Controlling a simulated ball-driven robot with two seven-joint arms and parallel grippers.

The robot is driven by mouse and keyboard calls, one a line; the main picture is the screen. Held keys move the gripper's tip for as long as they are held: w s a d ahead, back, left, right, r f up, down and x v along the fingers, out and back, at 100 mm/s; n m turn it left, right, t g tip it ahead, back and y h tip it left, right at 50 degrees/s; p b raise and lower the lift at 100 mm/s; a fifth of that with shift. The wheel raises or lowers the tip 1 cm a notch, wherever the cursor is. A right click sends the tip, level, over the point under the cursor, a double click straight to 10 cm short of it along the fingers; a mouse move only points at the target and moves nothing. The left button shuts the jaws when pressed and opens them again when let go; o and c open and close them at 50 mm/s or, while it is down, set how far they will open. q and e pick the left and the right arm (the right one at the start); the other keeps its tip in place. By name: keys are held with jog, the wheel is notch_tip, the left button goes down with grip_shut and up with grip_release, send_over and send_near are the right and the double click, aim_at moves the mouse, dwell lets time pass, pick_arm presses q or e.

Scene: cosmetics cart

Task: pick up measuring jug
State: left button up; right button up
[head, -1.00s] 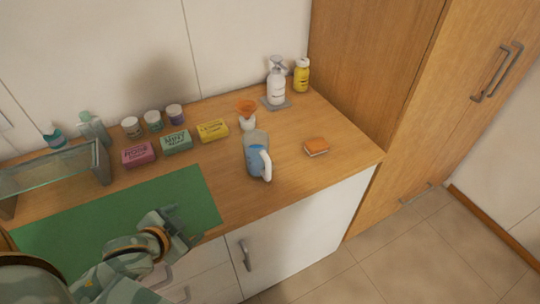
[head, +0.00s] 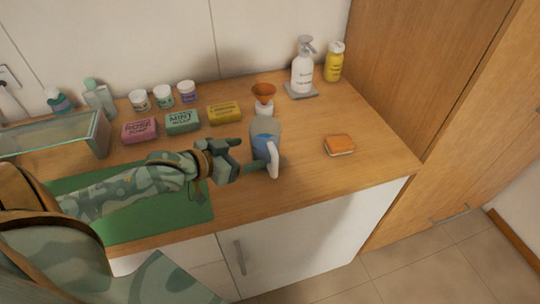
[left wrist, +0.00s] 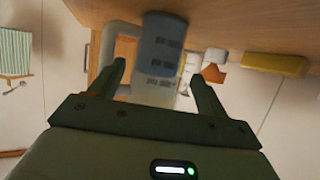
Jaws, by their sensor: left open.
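The measuring jug (head: 265,143) stands upright on the wooden counter, clear with blue contents or markings and a white handle towards the front. My left gripper (head: 254,156) is open at the jug's left side, close to it. In the left wrist view, the jug (left wrist: 160,58) shows ahead between the two open fingers of the left gripper (left wrist: 158,80), with the handle to its left. I cannot tell whether the fingers touch it. My right gripper is not in view.
The counter's front edge is close.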

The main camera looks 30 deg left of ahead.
aim_at(254, 152)
pick_arm(q)
jog(key=shift+w+d+f, duration=0.15)
jog(key=shift+w+f, duration=0.1)
jog(key=shift+w, duration=0.3)
jog(key=b+x, duration=0.2)
jog(key=x, duration=0.2)
jog(key=shift+w+d+f, duration=0.15)
jog(key=shift+w, duration=0.1)
jog(key=shift+w+d, duration=0.1)
jog(key=shift+w, duration=0.2)
jog(key=shift+s, duration=0.1)
jog(key=shift+c, duration=0.6)
jog(key=c, duration=0.9)
